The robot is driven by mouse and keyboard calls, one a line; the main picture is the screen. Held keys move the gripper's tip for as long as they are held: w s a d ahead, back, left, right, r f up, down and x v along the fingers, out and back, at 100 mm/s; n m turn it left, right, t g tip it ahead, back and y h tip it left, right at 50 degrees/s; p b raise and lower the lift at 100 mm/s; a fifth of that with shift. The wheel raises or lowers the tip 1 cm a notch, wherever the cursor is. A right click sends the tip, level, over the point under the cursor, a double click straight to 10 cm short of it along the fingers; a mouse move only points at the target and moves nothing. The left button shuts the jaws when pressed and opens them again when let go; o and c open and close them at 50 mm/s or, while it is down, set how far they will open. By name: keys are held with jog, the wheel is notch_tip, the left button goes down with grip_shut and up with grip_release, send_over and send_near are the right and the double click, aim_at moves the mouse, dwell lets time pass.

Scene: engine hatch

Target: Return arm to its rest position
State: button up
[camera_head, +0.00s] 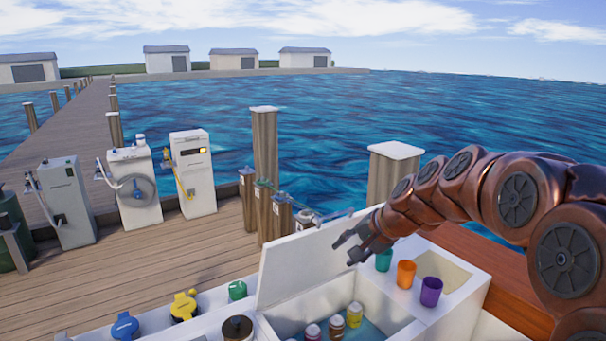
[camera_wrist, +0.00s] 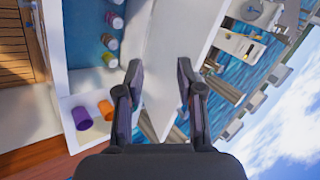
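My copper-brown arm reaches in from the right in the head view. My gripper (camera_head: 350,247) is at its left end, above the right part of the open white hatch box (camera_head: 375,294) and near its raised white lid (camera_head: 300,262). In the wrist view, the two dark fingers of my gripper (camera_wrist: 160,72) stand apart with nothing between them. The gripper is open and empty. I cannot tell from the head view whether a finger touches the lid.
Teal (camera_head: 384,260), orange (camera_head: 405,274) and purple (camera_head: 431,291) cups stand in the tray beside the box. Several small bottles (camera_head: 354,314) are inside the box. Colored caps (camera_head: 184,306) lie left. Dock pumps (camera_head: 192,172) and posts (camera_head: 265,145) stand beyond.

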jog(key=s+d+f+n+g+h, duration=0.2)
jog(key=s+f, duration=0.1)
jog(key=s, duration=1)
jog(key=s+d+f+n+g+h, duration=0.1)
jog(key=s+d+f+n+g, duration=0.1)
jog(key=s, duration=1.1)
jog(key=s+d+f+n+g+h, duration=0.2)
jog(key=s+f, duration=0.4)
jog(key=s, duration=0.7)
jog(key=shift+s+d+n+g+h, duration=0.15)
jog(key=shift+d+n+g+h, duration=0.15)
jog(key=shift+d+n+g, duration=0.35)
